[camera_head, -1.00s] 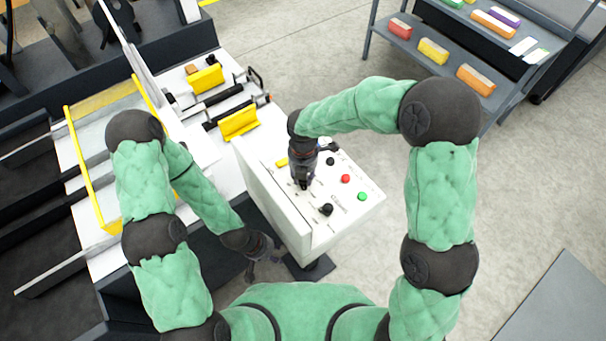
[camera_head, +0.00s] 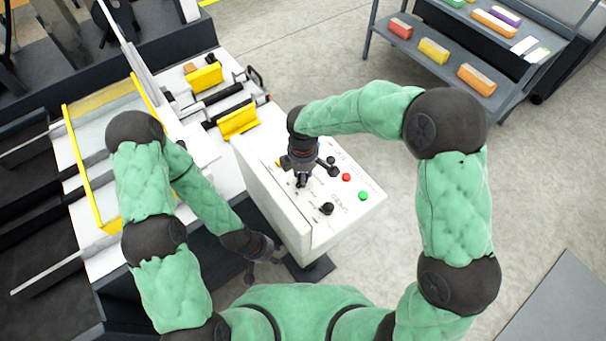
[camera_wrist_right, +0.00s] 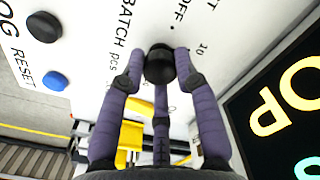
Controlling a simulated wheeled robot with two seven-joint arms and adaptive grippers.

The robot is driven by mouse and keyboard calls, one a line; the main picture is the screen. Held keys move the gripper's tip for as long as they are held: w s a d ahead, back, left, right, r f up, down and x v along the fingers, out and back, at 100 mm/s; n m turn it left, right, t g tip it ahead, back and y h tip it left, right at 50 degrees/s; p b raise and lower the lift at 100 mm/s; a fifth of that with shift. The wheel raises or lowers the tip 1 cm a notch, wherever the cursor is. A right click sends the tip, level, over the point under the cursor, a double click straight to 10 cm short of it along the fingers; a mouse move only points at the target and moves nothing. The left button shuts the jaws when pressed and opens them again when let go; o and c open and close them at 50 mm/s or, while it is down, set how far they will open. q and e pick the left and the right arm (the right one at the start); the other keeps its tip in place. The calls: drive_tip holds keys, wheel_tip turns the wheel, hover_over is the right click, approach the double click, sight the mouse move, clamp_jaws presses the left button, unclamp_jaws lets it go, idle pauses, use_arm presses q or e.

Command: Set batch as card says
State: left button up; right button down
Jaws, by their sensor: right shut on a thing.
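The white control panel (camera_head: 262,200) stands in the middle of the head view. My right gripper (camera_head: 302,180) is over its top face. In the right wrist view, my right gripper (camera_wrist_right: 160,75) has its fingers closed around a round black knob (camera_wrist_right: 160,62). The lettering "BATCH pcs" and a "10" mark stand beside this knob. The knob's pointer is hidden. Another black knob (camera_head: 326,208) sits nearer on the panel. My left gripper (camera_head: 263,270) hangs beside the panel's near left side, away from the controls; its fingers are too small to judge. No card is readable.
A red button (camera_head: 346,178) and a green button (camera_head: 363,196) are on the panel's right part. A blue button (camera_wrist_right: 54,80) marked RESET shows in the wrist view. The machine with yellow guides (camera_head: 238,121) is at left. A shelf (camera_head: 455,75) with colored boxes stands at upper right.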

drive_tip(key=m+b, duration=0.1)
drive_tip(key=m, duration=0.3)
drive_tip(key=shift+m, duration=0.4)
drive_tip(key=m+b, duration=0.1)
drive_tip(key=m, duration=0.2)
drive_tip(key=shift+m, duration=0.3)
drive_tip(key=m+b, duration=0.1)
drive_tip(key=m, duration=0.3)
drive_tip(key=shift+m+b, duration=0.4)
drive_tip(key=shift+m, duration=1.7)
drive_tip(key=c, duration=0.9)
unclamp_jaws()
